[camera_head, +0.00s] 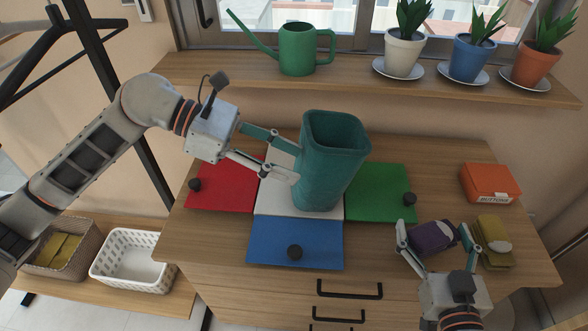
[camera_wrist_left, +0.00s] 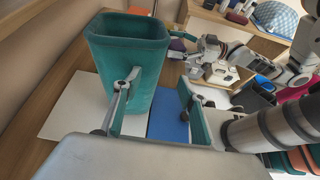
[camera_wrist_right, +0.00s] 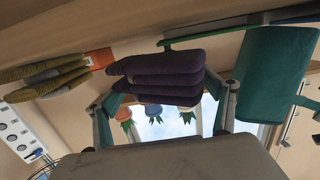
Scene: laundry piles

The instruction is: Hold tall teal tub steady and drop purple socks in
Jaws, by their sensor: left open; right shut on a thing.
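The tall teal tub (camera_head: 332,160) stands upright on a white mat (camera_head: 270,207) on the table; its inside bottom is hidden. It also shows in the left wrist view (camera_wrist_left: 128,50). My left gripper (camera_head: 292,162) is open at the tub's left side, with one finger overlapping its wall; I cannot tell whether it touches. My right gripper (camera_head: 437,236) is shut on the folded purple socks (camera_head: 431,238) near the table's front right. They fill the jaws in the right wrist view (camera_wrist_right: 160,75). I cannot tell whether they are clear of the tabletop.
Red (camera_head: 225,183), green (camera_head: 381,192) and blue (camera_head: 296,243) mats with black knobs surround the white one. Olive socks (camera_head: 493,242) lie right of the purple pair, an orange box (camera_head: 489,184) behind them. A sill (camera_head: 345,78) holds plants and a watering can. Baskets stand lower left.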

